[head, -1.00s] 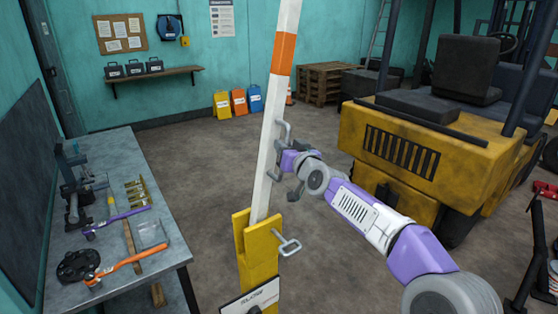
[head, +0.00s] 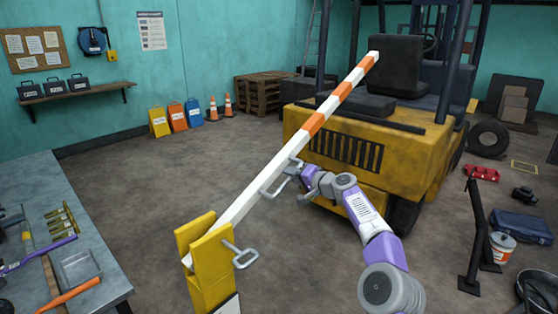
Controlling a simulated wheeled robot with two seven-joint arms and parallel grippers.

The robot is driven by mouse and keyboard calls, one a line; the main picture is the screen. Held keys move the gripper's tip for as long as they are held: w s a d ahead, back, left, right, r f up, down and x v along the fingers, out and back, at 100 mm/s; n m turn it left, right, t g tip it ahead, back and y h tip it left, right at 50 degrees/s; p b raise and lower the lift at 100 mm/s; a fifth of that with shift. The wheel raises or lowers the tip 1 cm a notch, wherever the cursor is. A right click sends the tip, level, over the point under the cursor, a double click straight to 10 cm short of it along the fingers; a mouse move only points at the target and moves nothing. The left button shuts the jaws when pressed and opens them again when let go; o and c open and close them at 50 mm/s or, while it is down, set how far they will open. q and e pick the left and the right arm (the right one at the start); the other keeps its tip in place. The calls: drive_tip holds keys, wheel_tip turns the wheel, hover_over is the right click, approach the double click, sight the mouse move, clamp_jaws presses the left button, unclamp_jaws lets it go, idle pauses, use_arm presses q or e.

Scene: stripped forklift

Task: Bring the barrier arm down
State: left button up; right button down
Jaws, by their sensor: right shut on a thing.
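The barrier arm (head: 262,190) is a long white bar with orange bands. It slants up to the right from its yellow post (head: 208,268), and its tip overlaps the forklift's seat in the picture. A grey handle (head: 276,184) sits on the bar's side, above the post. My right gripper (head: 292,182) is shut on this handle, its arm coming in from the lower right. A grey metal pin with a loop (head: 240,254) sticks out of the post's right side. My left gripper is not in view.
A yellow forklift (head: 370,150) stands behind the bar. A black stand (head: 477,245) is at the right, near a white and orange bucket (head: 502,247) and a blue toolbox (head: 521,226). A workbench (head: 95,262) with tools is at the left. The floor between bar and stand is largely clear.

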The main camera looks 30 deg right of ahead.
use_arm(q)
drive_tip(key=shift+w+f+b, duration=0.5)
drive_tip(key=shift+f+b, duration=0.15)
use_arm(e)
drive_tip(key=w+d+f+m+y, duration=0.1)
drive_tip(key=d+f+m, duration=0.2)
drive_tip(key=f, duration=1.2)
drive_tip(key=shift+f+m+g, duration=0.3)
drive_tip(key=shift+f+m, duration=0.05)
drive_tip(key=shift+m, duration=0.35)
drive_tip(key=shift+f, duration=0.15)
drive_tip(key=c, duration=1.2)
unclamp_jaws()
drive_tip(key=shift+d+r, duration=0.1)
drive_tip(key=shift+r, duration=0.1)
drive_tip(key=shift+v, duration=3.75)
